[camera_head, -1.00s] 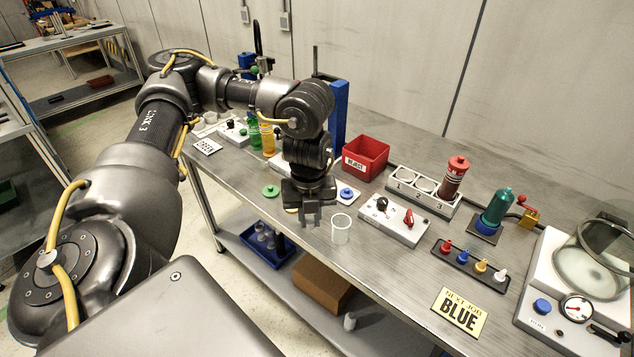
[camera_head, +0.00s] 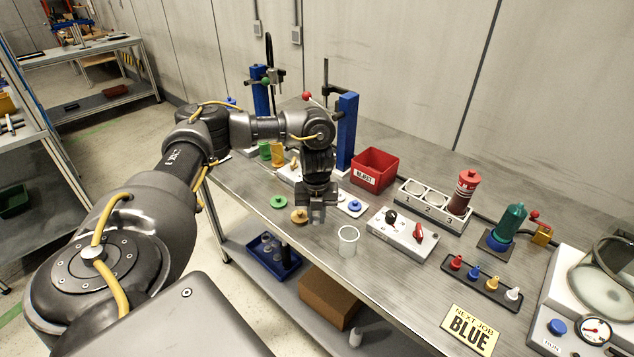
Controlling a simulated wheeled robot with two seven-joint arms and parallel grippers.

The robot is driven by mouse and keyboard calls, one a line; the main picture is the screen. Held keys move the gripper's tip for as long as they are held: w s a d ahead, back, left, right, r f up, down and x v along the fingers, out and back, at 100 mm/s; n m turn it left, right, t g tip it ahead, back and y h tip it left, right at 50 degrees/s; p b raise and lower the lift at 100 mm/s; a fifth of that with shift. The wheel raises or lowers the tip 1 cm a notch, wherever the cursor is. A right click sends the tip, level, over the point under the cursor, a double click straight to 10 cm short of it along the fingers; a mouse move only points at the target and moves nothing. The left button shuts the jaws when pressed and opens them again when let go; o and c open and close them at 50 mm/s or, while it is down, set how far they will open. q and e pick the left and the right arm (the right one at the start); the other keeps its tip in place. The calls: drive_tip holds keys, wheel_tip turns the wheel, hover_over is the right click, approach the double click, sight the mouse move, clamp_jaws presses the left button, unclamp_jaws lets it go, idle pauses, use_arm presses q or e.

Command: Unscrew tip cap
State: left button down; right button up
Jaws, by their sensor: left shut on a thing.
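My left gripper (camera_head: 317,215) points straight down over the table, left of a clear cup (camera_head: 348,240). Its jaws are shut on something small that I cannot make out. A red-capped dark red cartridge (camera_head: 464,192) stands in slot 3 of a numbered rack (camera_head: 420,208). A dark strip (camera_head: 486,289) holds small red, blue, yellow and white tips. My right gripper is not in view.
A red reject bin (camera_head: 374,170), a switch box (camera_head: 402,234) and a yellow "next job blue" sign (camera_head: 469,330) stand nearby. A gauge machine (camera_head: 565,330) stands at the right.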

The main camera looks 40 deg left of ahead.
sight(316, 230)
use_arm(q)
drive_tip(key=shift+w+a+f, duration=0.3)
drive_tip(key=shift+f, duration=0.25)
wheel_tip(316, 230, down, 3)
drive_tip(key=shift+w+a, duration=0.1)
drive_tip(key=shift+f, duration=0.1)
drive_tip(key=c, duration=1.3)
unclamp_jaws()
drive_tip(key=shift+f, duration=0.15)
wheel_tip(316, 230, up, 12)
drive_tip(key=shift+r+p, duration=0.2)
drive_tip(key=shift+p, duration=0.7)
